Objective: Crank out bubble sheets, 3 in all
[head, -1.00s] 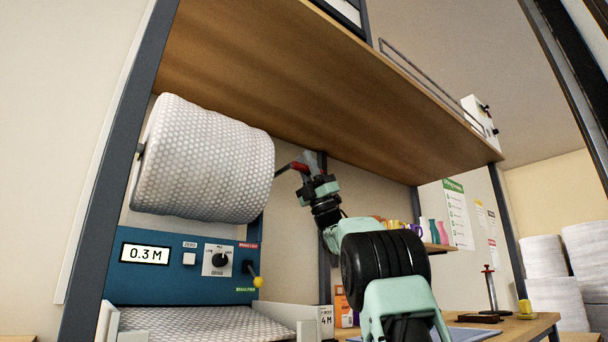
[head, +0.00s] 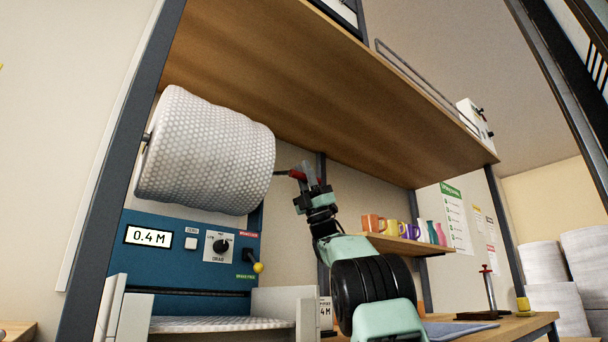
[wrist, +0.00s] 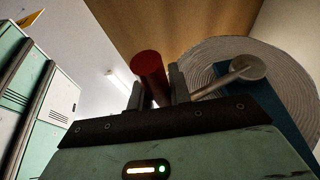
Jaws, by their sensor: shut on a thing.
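A large roll of bubble wrap (head: 205,155) hangs on its shaft under the wooden shelf. A crank with a red handle (head: 297,175) sticks out at the roll's right end. My gripper (head: 309,178) is shut on the red handle, which also shows in the wrist view (wrist: 149,72) between the fingers. The wrist view also shows the roll's end (wrist: 215,62) and the metal crank arm (wrist: 225,80). Below the roll, a blue panel (head: 170,262) has a display (head: 148,237) reading 0.4 M, a white button (head: 191,243), a dial (head: 220,246) and a yellow-knobbed lever (head: 257,267).
A tray (head: 225,323) with bubble sheet stands under the panel. The wooden shelf (head: 330,90) overhangs the roll and arm. Mugs and vases stand on a small shelf (head: 410,245) behind my arm. White rolls (head: 565,265) are stacked at the right.

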